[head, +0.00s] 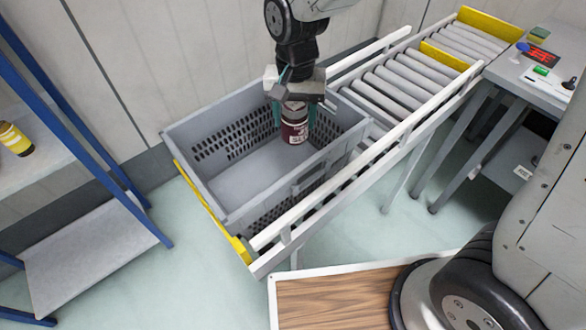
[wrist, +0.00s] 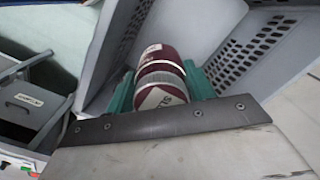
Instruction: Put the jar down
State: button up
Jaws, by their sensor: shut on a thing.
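The jar (head: 294,122) is dark red with pale label bands. It is upright in the head view, inside the upper right part of the grey crate (head: 190,160). My gripper (head: 292,104) is shut on the jar from above. In the wrist view the jar (wrist: 160,82) sits between the two green fingers of my gripper (wrist: 162,88). The crate's perforated walls show around it in the wrist view. I cannot tell whether the jar's base touches the crate floor.
The crate stands on a roller conveyor (head: 400,90) with white rails and yellow end stops. A side table (head: 545,85) with small items is at the right. A blue-framed shelf (head: 90,230) with a yellow jar (head: 14,139) is at the left. The crate's left floor is bare.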

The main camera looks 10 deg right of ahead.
aim_at(296, 134)
jog(key=f, duration=1.8)
jog(key=shift+w+d+f, duration=0.1)
jog(key=shift+w+f, duration=0.1)
jog(key=shift+w, duration=0.1)
jog(key=shift+f, duration=0.1)
jog(key=o, duration=1.2)
notch_tip(296, 134, up, 12)
jog(key=shift+w+d+r, duration=0.1)
jog(key=shift+w, duration=0.05)
